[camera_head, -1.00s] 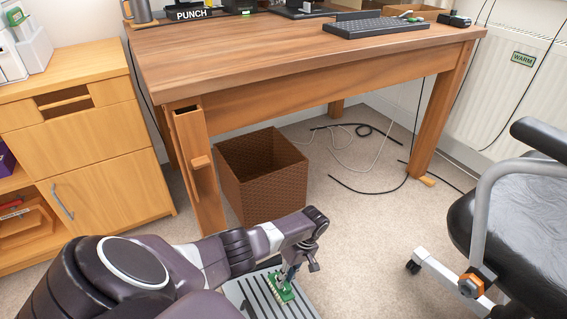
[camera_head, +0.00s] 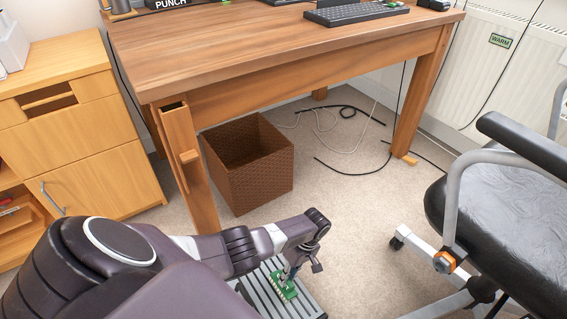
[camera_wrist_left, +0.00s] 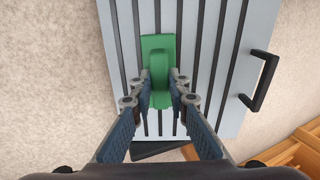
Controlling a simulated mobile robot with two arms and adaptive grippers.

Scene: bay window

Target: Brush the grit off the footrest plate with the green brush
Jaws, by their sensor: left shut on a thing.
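The plate has dark lengthwise strips. In the left wrist view the brush (camera_wrist_left: 157,50) lies over the strips of the plate (camera_wrist_left: 215,45). My left gripper (camera_head: 290,272) is shut on the brush's handle, with its fingers (camera_wrist_left: 161,90) on both sides of it. I cannot make out grit on the plate. My right gripper is not in view.
A wooden desk (camera_head: 280,50) stands above, with a brown woven basket (camera_head: 255,180) beneath it. Black and white cables (camera_head: 350,130) lie on the carpet behind. A black office chair (camera_head: 500,220) stands at the right. A wooden cabinet (camera_head: 85,160) is at the left. A black handle (camera_wrist_left: 262,82) sticks out from the plate's side.

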